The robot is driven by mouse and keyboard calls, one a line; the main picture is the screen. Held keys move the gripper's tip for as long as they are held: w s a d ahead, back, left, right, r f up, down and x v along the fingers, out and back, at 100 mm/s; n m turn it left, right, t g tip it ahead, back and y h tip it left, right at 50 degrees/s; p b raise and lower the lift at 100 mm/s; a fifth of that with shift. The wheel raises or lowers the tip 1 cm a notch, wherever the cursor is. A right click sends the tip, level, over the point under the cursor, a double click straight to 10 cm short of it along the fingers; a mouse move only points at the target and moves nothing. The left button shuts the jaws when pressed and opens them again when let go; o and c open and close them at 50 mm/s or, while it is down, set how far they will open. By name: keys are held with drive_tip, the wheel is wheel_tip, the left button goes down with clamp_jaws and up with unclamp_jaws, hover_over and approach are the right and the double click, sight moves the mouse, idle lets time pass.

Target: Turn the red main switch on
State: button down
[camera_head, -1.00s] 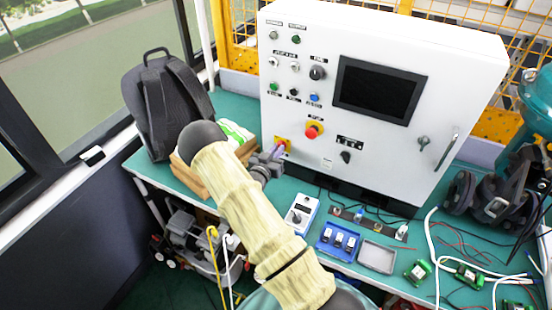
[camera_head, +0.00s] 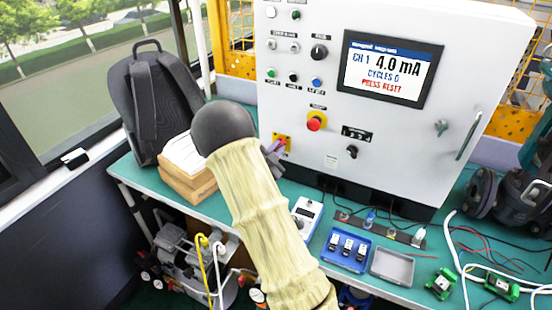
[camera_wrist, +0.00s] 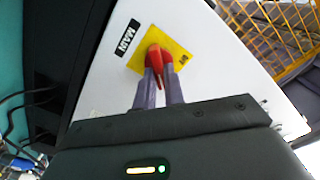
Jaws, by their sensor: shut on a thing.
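The red main switch (camera_wrist: 156,60) sits on a yellow plate (camera_wrist: 178,50) beside a black MAIN label in the wrist view. My gripper (camera_wrist: 158,82) has its two grey fingers on either side of the switch's red handle, shut on it. In the head view, the yellow plate (camera_head: 283,139) is at the lower left of the white cabinet (camera_head: 395,140), and my gripper (camera_head: 275,153) is at it, partly hidden by my arm.
A red round button (camera_head: 315,122) on yellow sits right of the switch, with several small buttons and knobs above. A cardboard box (camera_head: 186,178) and a black backpack (camera_head: 155,100) stand left of the cabinet. A blue tray (camera_head: 346,249) and wires lie in front.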

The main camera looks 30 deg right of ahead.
drive_tip(key=shift+f+m+b, duration=0.1)
drive_tip(key=shift+m+b, duration=0.4)
drive_tip(key=c, duration=1.5)
unclamp_jaws()
drive_tip(key=shift+s+a, duration=0.1)
drive_tip(key=b+v, duration=0.2)
drive_tip(key=v, duration=1.5)
drive_tip(key=shift+s, duration=0.1)
